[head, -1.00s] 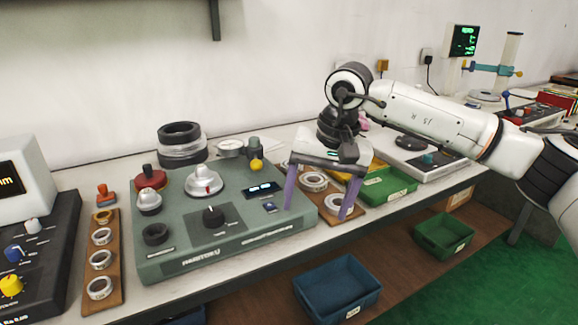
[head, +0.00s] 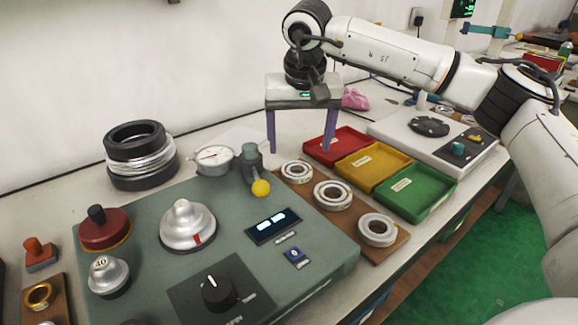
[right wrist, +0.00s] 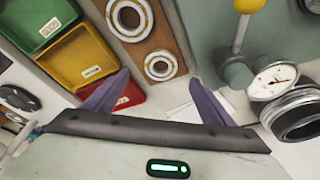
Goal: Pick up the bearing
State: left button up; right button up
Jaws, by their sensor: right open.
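Three silver bearing rings lie on a brown board (head: 400,240) right of the green test unit: a far one (head: 297,172), a middle one (head: 332,195) and a near one (head: 377,230). My right gripper (head: 301,150) points down with its purple fingers spread wide, empty, near the far bearing. In the right wrist view, the far bearing (right wrist: 160,65) shows just beyond and between the fingertips (right wrist: 160,80), and the middle bearing (right wrist: 130,17) is farther up. Neither finger visibly touches a ring. My left gripper is out of view.
The green test unit (head: 140,255) has knobs and a yellow-tipped lever (head: 261,187) close to the board. Red (head: 330,137), yellow (head: 372,165) and green (head: 416,193) trays sit right of it. A dial gauge (head: 213,158) and stacked black rings (head: 138,140) stand behind the unit.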

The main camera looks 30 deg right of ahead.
aim_at(297, 163)
jog(key=shift+s+x, duration=0.25)
jog(key=shift+x, duration=0.9)
jog(key=x, duration=0.5)
jog(key=shift+w+f+b, duration=0.25)
jog(key=shift+w+b, duration=0.15)
jog(key=shift+w, duration=0.05)
jog(key=shift+r, duration=0.1)
jog(key=c, duration=1.4)
